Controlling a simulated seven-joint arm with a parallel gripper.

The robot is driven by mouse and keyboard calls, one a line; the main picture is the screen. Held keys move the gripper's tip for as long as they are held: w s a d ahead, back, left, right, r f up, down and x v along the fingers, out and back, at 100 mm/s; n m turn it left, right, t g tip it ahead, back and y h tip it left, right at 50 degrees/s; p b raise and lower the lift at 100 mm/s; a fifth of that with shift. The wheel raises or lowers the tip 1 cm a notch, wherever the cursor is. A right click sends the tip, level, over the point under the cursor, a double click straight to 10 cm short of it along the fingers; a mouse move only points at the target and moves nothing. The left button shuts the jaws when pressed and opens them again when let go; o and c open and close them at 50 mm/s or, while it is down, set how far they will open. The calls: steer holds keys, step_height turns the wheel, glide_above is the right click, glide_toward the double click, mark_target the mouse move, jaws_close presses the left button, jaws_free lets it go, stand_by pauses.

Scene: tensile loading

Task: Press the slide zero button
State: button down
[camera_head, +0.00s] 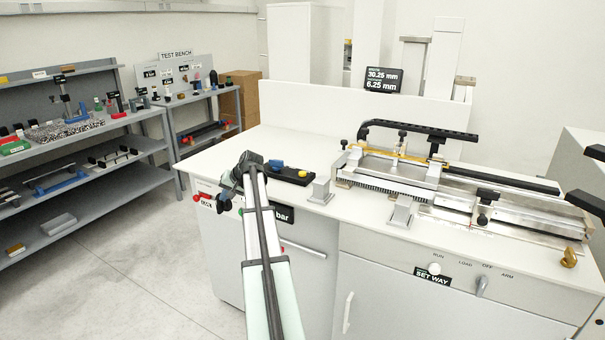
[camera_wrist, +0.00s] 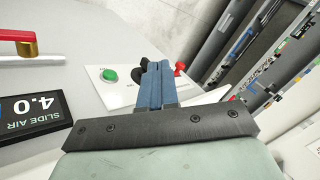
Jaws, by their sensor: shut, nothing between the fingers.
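No button labelled slide zero can be read in either view. A black box with a blue button (camera_head: 276,164) and a yellow button (camera_head: 302,173) sits on the bench top, just right of my arm's end in the head view. In the wrist view a green button (camera_wrist: 109,75) is on a white panel, left of my gripper (camera_wrist: 156,66). My gripper is shut and empty, its blue fingers together, pointing toward that panel. The fingers hide part of a black knob (camera_wrist: 139,77). In the head view the fingers cannot be made out clearly.
A red knob (camera_wrist: 180,68) is right of the fingers. A slide air display (camera_wrist: 30,115) reads 4.0. The slide machine (camera_head: 440,185) fills the bench's right side, with a readout (camera_head: 383,79) behind. Shelves (camera_head: 75,150) stand left. Floor between is clear.

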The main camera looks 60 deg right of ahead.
steer(key=s+d+r+m+t+h, duration=0.1)
steer(key=s+d+r, duration=0.2)
steer(key=d+r, duration=0.25)
steer(key=s+d+r+h, duration=0.1)
steer(key=s+d+r, duration=0.3)
steer(key=d+r, duration=0.15)
step_height(320, 180, up, 7)
steer(key=m+h, duration=0.2)
glide_above(304, 173)
steer(key=shift+s, duration=0.1)
steer(key=shift+f, duration=4.35)
steer(key=shift+f, duration=0.95)
steer(key=shift+r, duration=0.95)
steer(key=shift+r, duration=0.1)
